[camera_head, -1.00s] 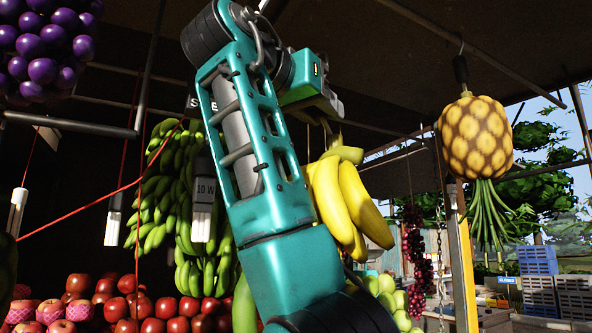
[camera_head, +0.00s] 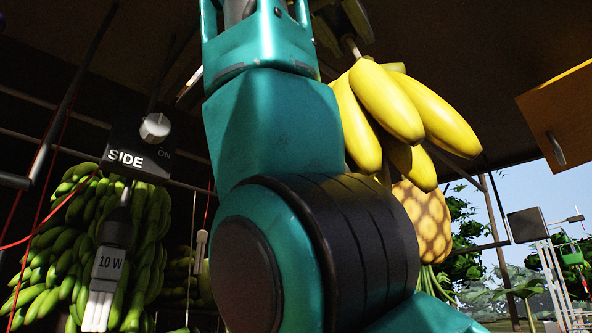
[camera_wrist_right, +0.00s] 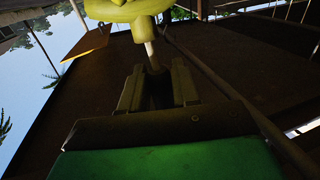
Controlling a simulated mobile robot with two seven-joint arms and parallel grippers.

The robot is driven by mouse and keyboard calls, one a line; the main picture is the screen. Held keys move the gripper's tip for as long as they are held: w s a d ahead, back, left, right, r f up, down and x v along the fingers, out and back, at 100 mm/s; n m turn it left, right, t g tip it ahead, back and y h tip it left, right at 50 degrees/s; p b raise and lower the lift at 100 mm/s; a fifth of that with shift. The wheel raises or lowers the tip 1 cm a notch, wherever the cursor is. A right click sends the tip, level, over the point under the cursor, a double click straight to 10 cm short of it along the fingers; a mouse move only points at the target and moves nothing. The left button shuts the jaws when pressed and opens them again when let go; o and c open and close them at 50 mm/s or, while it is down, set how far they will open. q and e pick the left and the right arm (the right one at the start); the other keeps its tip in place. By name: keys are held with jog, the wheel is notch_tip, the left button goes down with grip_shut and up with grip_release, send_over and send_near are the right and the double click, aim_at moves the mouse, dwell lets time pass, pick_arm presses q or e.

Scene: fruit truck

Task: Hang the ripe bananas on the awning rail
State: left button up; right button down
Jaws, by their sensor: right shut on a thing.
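A bunch of ripe yellow bananas (camera_head: 385,105) hangs near the top of the head view, right of my arm. My right gripper (camera_head: 345,28) is dark and partly cut off at the top edge, just above the bunch. In the right wrist view my right gripper (camera_wrist_right: 158,88) is shut on the pale stem end of the bananas (camera_wrist_right: 120,10). Only the shaded underside of the bunch shows there. A long dark rod (camera_wrist_right: 235,105) runs diagonally beside the gripper under the roof; I cannot tell if it is the awning rail. My left gripper is not in view.
Green bananas (camera_head: 90,240) hang at the left behind a SIDE switch box (camera_head: 138,145) and a 10 W lamp (camera_head: 108,265). A pineapple (camera_head: 420,220) hangs behind the yellow bunch. An orange panel (camera_head: 565,115) juts in at the right. Open sky lies beyond.

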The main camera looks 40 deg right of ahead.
jog(key=w+f, duration=0.2)
jog(key=w, duration=0.7)
jog(key=shift+w+a+f, duration=0.15)
jog(key=shift+w+a, duration=0.2)
jog(key=shift+a, duration=0.05)
dwell(0.9)
dwell(0.3)
jog(key=c, duration=1)
grip_release()
jog(key=shift+o, duration=1.2)
jog(key=shift+f, duration=0.1)
jog(key=shift+w+f, duration=0.1)
